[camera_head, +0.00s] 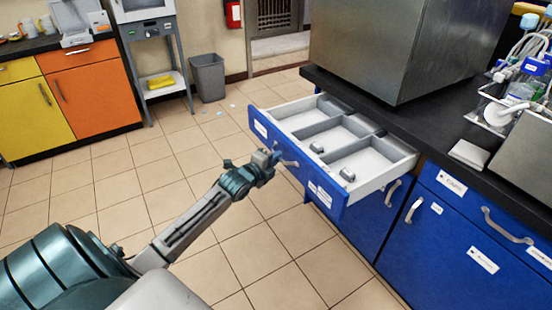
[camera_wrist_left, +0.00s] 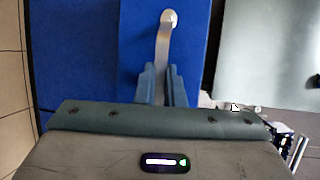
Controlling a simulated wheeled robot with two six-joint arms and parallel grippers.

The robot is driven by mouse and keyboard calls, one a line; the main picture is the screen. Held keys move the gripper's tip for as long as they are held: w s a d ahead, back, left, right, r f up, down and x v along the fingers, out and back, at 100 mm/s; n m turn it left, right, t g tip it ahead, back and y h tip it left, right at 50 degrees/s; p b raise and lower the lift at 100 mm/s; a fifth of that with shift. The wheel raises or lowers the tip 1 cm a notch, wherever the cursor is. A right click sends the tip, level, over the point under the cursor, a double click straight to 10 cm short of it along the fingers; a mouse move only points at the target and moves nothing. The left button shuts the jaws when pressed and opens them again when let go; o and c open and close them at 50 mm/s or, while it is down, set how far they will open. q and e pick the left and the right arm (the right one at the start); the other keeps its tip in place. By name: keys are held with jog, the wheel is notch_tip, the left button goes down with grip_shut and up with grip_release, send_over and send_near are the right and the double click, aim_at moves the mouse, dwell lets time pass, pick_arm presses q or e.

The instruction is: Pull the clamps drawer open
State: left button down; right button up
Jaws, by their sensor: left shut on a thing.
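The blue-fronted drawer (camera_head: 330,196) stands pulled out from the counter in the head view, its white inside showing. It has grey dividers, and small grey pieces (camera_head: 347,174) lie in its compartments. Labels are on its front, too small to read. My left gripper (camera_head: 276,160) is at the drawer's front and shut on its handle (camera_head: 290,163). In the left wrist view, the pale curved handle (camera_wrist_left: 163,45) runs down between the two fingers (camera_wrist_left: 155,85) against the blue front. My right gripper is not in view.
A large steel box (camera_head: 375,45) stands on the black counter (camera_head: 435,125) above the drawer. Closed blue cabinets (camera_head: 465,235) with handles are to the right. A grey bin (camera_head: 208,78) and a wheeled stand (camera_head: 160,75) are at the back. The tiled floor before the drawer is clear.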

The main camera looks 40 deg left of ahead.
pick_arm(q)
jog(key=shift+s, duration=0.15)
jog(key=c, duration=1.5)
grip_release()
jog(key=shift+s, duration=0.1)
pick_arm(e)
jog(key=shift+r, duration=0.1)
